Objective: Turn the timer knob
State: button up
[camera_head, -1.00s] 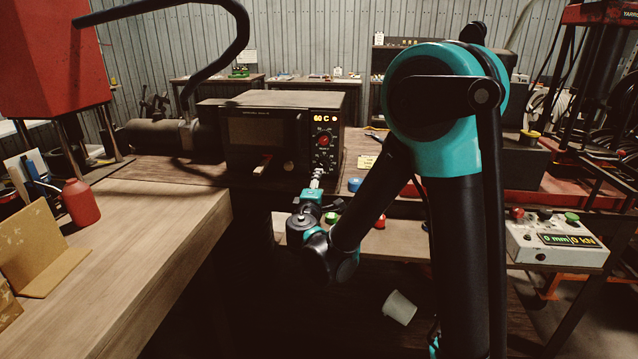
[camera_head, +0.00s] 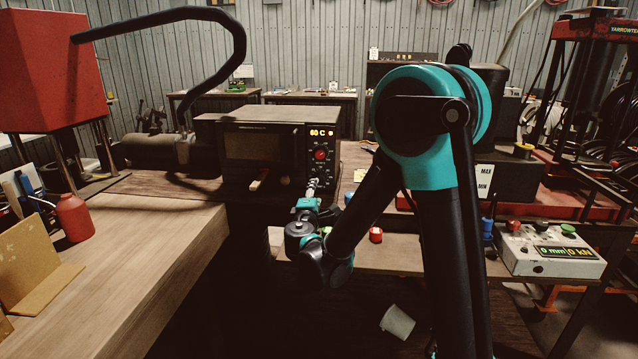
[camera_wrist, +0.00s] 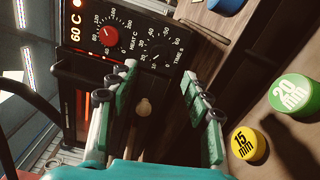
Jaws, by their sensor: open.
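The oven (camera_head: 265,120) stands at the back of the bench with a lit "60 C" display. Its panel has a red heat knob (camera_wrist: 109,37), also visible in the head view (camera_head: 320,155). In the head view the timer knob is not clearly visible behind my gripper (camera_head: 312,186). My gripper (camera_wrist: 165,90) is open and empty in the wrist view, its two fingers pointing toward the panel. The timer knob lies beyond the gap between the fingertips, apparently not gripped.
A red bottle (camera_head: 74,217) stands on the left bench. A white cup (camera_head: 397,321) lies low down. A control box (camera_head: 545,250) is right.

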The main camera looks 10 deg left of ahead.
aim_at(320, 178)
jog(key=w, duration=0.9)
jog(key=shift+w+d, duration=0.15)
jog(key=shift+w, duration=0.1)
grip_shut()
